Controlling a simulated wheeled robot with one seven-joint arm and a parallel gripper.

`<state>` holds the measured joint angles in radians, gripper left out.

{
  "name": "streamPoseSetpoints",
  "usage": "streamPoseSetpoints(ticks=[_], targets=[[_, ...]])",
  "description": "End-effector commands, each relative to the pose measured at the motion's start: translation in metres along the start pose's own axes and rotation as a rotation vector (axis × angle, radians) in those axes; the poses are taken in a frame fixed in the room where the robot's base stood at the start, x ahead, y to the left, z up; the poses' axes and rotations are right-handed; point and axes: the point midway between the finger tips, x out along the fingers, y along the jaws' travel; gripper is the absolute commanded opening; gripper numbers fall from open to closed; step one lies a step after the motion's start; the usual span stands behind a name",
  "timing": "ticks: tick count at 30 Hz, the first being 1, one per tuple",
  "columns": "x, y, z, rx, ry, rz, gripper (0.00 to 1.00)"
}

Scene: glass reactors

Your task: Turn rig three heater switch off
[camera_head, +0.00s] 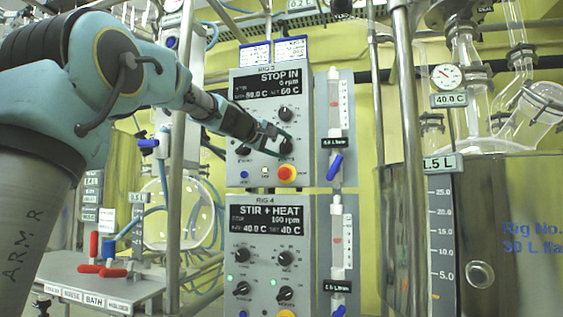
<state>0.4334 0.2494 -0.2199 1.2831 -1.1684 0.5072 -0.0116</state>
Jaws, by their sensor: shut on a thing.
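The rig three panel (308,124) is the upper grey box, with a black display (271,86) reading "STOP IN", "0 rpm" and a set value of 60 C. My gripper (283,143) comes in from the upper left and is shut on the panel's lower right knob (287,149), taken as the heater switch. The fingers partly cover this knob and its marks, so I cannot tell its setting. Another knob (285,114) sits just above, and a dark knob (243,149) sits at the lower left.
A red stop button (287,173) sits just under my gripper. The rig four panel (268,272), showing "STIR + HEAT", is directly below. Flow tubes (335,130) stand right of the panels. A metal post (176,150) stands close to my arm. A large steel vessel (505,220) fills the right.

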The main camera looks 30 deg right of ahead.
Motion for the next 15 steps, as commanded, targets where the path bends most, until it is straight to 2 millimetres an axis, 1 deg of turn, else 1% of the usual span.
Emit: streamPoseSetpoints(ticks=[1,9,15], targets=[[0.0009,-0.0089,0.0014,-0.034,0.001,0.014,0.09],[0.0007,-0.0068,0.0013,-0.208,0.000,0.086,0.09],[0.0005,-0.0055,0.0006,-0.285,0.001,0.117,0.09]])
